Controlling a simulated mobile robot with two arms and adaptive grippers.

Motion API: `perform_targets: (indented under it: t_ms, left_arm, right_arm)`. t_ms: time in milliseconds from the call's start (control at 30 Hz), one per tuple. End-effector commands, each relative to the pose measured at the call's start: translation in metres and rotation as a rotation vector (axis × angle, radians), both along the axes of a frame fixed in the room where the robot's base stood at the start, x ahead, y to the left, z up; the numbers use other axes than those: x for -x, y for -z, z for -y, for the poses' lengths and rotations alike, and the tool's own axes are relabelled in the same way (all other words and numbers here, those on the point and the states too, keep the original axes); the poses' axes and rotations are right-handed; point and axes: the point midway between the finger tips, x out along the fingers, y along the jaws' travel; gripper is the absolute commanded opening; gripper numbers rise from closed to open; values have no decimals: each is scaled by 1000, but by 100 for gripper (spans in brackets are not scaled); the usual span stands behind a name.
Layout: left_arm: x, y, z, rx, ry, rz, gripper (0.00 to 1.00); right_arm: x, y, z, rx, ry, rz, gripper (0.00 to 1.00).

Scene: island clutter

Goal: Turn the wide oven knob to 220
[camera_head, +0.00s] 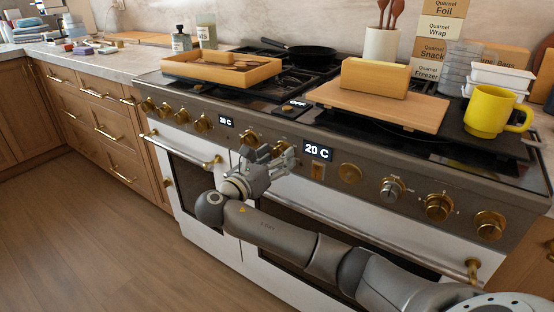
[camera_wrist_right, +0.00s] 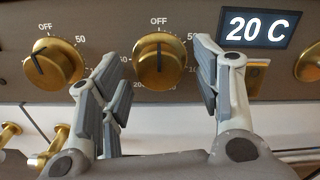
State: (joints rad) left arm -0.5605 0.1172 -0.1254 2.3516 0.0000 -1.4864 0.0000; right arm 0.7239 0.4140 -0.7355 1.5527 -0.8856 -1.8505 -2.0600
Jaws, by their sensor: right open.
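A brass oven knob (camera_wrist_right: 160,62) faces me in the right wrist view, left of a "20 C" display (camera_wrist_right: 254,28). Its dark pointer line stands up at the OFF mark. My right gripper (camera_wrist_right: 158,72) is open, with one finger on each side of this knob; contact cannot be told. In the head view my right gripper (camera_head: 267,156) is at the stove's control panel, left of the larger "20 C" display (camera_head: 318,151), and partly hides the knobs there. My left gripper is not in view.
Another brass knob (camera_wrist_right: 53,62) sits left of my fingers. Below the panel run oven door handles (camera_head: 340,222). On the stove top are a wooden tray (camera_head: 222,70), a cutting board (camera_head: 378,105) and a yellow mug (camera_head: 490,112). The floor at left is clear.

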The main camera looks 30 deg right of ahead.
Motion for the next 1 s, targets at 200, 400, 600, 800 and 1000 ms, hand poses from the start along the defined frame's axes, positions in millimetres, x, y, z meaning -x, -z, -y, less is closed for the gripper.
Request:
perform_targets:
  t_ms: [200, 400, 600, 800, 1000]
  left_arm:
    - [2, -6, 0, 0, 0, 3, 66]
    - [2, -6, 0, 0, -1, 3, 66]
    - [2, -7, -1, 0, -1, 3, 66]
    - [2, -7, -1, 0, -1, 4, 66]
    - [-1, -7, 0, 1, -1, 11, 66]
  right_arm:
    - [-3, 0, 8, -1, -1, 0, 58]
    - [-3, 0, 8, -1, -1, 0, 57]
    - [-3, 0, 8, -1, -1, 0, 31]
    - [-3, 0, 7, -1, -1, 0, 12]
    - [-3, 0, 7, -8, -1, 15, 12]
